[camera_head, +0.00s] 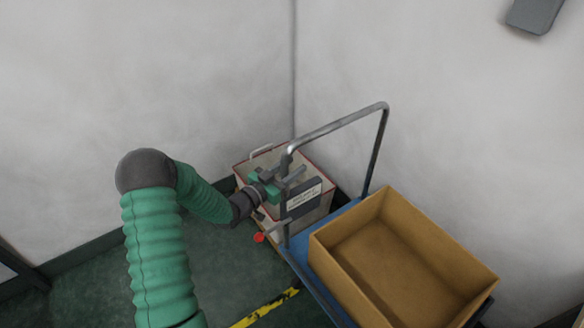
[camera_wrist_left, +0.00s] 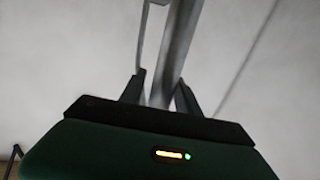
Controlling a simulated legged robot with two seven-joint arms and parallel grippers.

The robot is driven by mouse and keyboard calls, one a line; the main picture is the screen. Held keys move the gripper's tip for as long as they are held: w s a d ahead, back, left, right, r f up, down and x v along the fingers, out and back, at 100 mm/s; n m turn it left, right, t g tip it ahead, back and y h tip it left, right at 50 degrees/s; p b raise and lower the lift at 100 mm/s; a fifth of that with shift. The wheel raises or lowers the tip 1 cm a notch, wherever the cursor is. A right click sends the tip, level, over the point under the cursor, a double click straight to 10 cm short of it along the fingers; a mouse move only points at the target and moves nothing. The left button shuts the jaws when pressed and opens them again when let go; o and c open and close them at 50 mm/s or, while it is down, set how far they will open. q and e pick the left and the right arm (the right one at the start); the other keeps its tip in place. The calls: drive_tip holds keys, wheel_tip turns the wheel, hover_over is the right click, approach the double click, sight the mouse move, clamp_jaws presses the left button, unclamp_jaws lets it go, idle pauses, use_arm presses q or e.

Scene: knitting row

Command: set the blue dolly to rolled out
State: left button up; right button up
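The blue dolly (camera_head: 312,278) stands at lower right, by the corner of the walls. Its grey tube handle (camera_head: 340,123) rises at its left end, and the handle also shows in the left wrist view (camera_wrist_left: 176,55). My left gripper (camera_head: 294,180) is at the near upright of the handle, below its top bend. In the left wrist view its two fingers (camera_wrist_left: 160,95) are apart, with the tube between them and a gap at the left finger. Contact with the tube cannot be told. My right gripper is not in view.
An open brown box (camera_head: 338,280) sits on the dolly. A pale bin with a red rim (camera_head: 262,172) stands behind the handle, against the walls. A small red round part (camera_head: 259,238) shows below my gripper. Yellow-black tape (camera_head: 262,309) marks the green floor (camera_head: 225,270), clear at left.

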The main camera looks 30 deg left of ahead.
use_arm(q)
drive_tip(key=shift+a+f, duration=0.1)
drive_tip(key=shift+a, duration=0.15)
drive_tip(key=c, duration=0.5)
drive_tip(key=shift+d, duration=0.2)
clamp_jaws()
drive_tip(key=shift+a+r, duration=0.1)
drive_tip(key=shift+r, duration=0.1)
